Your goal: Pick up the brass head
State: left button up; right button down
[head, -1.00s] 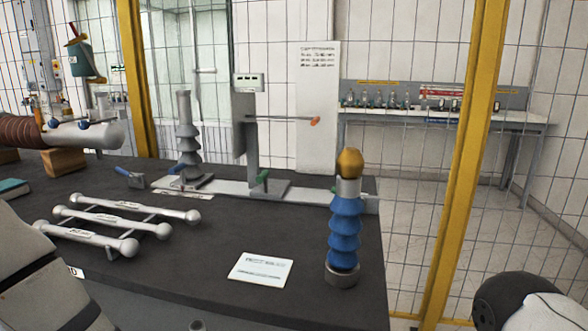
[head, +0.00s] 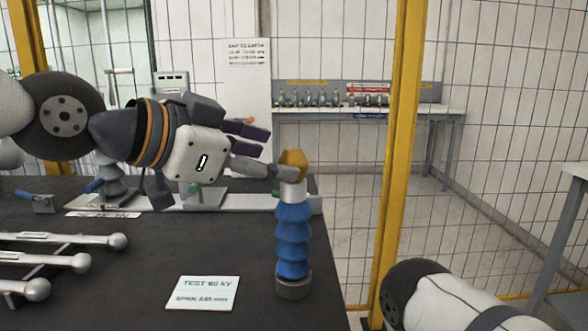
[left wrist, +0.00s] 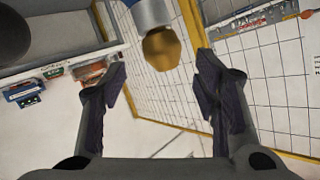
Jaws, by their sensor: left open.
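The brass head (head: 293,158) is a faceted, gold-brown knob on top of the upright blue ribbed bushing (head: 294,240), which stands near the right end of the dark bench. My left gripper (head: 275,153) reaches in from the left with its fingers spread, close to the head. One finger overlaps the head's lower left edge in this view; contact cannot be told. In the left wrist view the brass head (left wrist: 161,48) lies between and slightly beyond the two open fingertips (left wrist: 161,70), with nothing held. My right gripper is out of view.
Grey rods with ball ends (head: 80,262) lie at the left. A yellow post (head: 398,150) and mesh fence stand behind on the right.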

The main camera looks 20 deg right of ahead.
aim_at(286, 160)
pick_arm(q)
jog(key=x, duration=0.6)
jog(key=shift+w+f, duration=0.15)
jog(key=shift+w, duration=0.1)
jog(key=shift+c, duration=1.1)
jog(key=c, duration=1.1)
